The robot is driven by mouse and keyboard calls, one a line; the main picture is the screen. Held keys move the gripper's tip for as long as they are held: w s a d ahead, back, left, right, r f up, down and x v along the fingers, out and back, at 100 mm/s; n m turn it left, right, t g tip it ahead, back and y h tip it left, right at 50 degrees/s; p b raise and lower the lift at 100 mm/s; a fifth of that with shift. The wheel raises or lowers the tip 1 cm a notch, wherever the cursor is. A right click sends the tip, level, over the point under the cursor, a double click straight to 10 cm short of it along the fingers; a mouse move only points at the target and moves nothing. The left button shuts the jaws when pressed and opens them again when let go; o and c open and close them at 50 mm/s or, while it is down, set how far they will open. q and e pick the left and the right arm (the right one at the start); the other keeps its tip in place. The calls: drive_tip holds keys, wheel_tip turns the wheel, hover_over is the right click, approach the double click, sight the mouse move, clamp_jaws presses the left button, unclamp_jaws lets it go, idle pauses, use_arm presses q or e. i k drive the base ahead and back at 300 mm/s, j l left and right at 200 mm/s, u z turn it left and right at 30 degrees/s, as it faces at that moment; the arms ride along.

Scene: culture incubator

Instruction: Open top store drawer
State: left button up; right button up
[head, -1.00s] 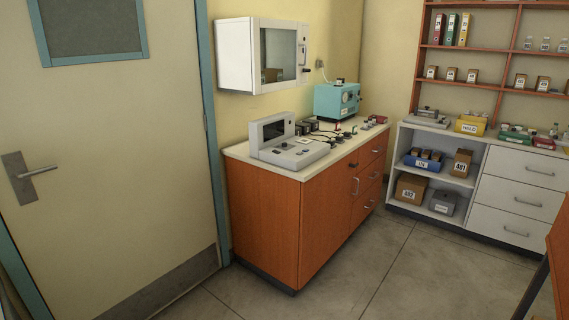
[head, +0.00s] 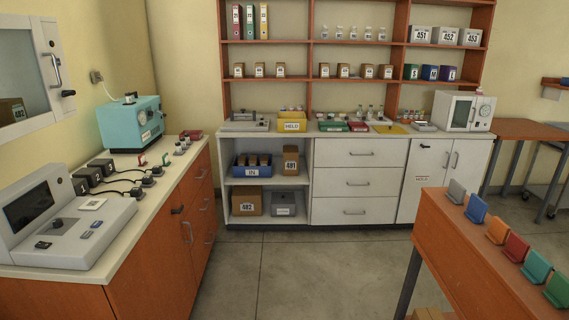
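A white cabinet with three stacked drawers stands against the far wall in the head view. Its top drawer (head: 361,153) has a grey bar handle and looks shut, flush with the middle drawer (head: 361,184) and bottom drawer (head: 357,211) below it. The orange counter at the left also has drawers, its top one (head: 201,171) looking shut. Neither of my grippers is in view.
An open shelf unit (head: 225,182) with boxes adjoins the white drawers on the left, and a two-door cupboard (head: 438,178) on the right. An orange table (head: 455,255) with coloured holders juts in from the lower right. Grey floor (head: 300,270) lies clear between it and the left counter.

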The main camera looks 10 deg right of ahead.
sight(328, 152)
drive_tip(key=i+l+z, duration=0.15)
drive_tip(key=i, duration=0.95)
drive_tip(key=i+z, duration=0.15)
drive_tip(key=i, duration=0.95)
drive_tip(key=i+j+z, duration=0.15)
drive_tip(key=i, duration=0.95)
